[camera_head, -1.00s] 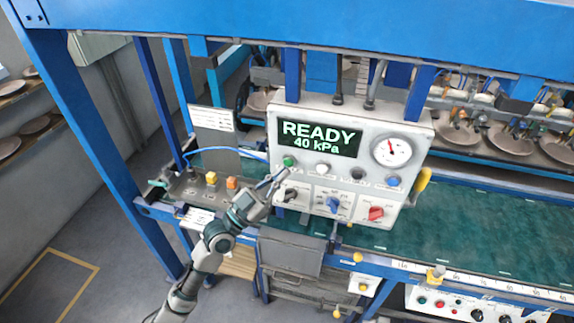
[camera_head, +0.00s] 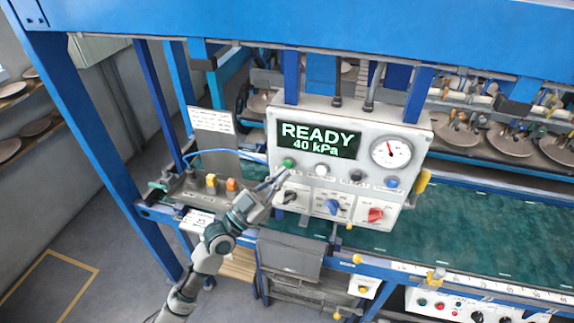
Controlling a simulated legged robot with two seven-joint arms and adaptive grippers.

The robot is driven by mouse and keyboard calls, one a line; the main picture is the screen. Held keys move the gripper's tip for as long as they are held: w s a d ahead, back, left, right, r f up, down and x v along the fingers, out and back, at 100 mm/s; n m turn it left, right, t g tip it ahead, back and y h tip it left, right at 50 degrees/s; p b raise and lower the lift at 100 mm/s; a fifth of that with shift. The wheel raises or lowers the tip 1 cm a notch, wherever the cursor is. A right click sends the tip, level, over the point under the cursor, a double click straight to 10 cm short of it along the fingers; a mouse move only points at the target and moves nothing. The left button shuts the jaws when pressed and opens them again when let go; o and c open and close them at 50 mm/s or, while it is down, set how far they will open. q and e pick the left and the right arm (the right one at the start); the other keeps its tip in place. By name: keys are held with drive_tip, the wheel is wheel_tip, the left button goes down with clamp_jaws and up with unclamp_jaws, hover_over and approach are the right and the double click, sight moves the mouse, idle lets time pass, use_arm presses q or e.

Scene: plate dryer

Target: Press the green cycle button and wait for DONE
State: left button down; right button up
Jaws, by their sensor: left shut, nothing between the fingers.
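The green cycle button (camera_head: 289,163) is at the left of the upper button row on the white control panel (camera_head: 345,110). The panel's display (camera_head: 320,140) reads READY and 40 kPa in green. My left gripper (camera_head: 284,174) is shut and empty. Its tip is in front of the panel just below the green button; I cannot tell whether it touches the panel. The button's face shows above the fingertips. My right gripper is not in view.
White, black and blue buttons sit to the right on the same row. Below are a black knob, a blue knob (camera_head: 333,206) and a red knob (camera_head: 375,215). A gauge (camera_head: 391,152) is at the upper right. A green belt (camera_head: 470,230) runs behind, with plates beyond.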

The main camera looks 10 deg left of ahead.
use_arm(q)
drive_tip(key=shift+w, duration=0.15)
idle(0.3)
drive_tip(key=shift+w+d+r, duration=0.1)
drive_tip(key=shift+w, duration=0.15)
drive_tip(key=shift+w+b, duration=0.4)
drive_tip(key=shift+w, duration=0.05)
idle(0.6)
idle(0.3)
drive_tip(key=shift+s+p, duration=0.4)
drive_tip(key=shift+s, duration=0.5)
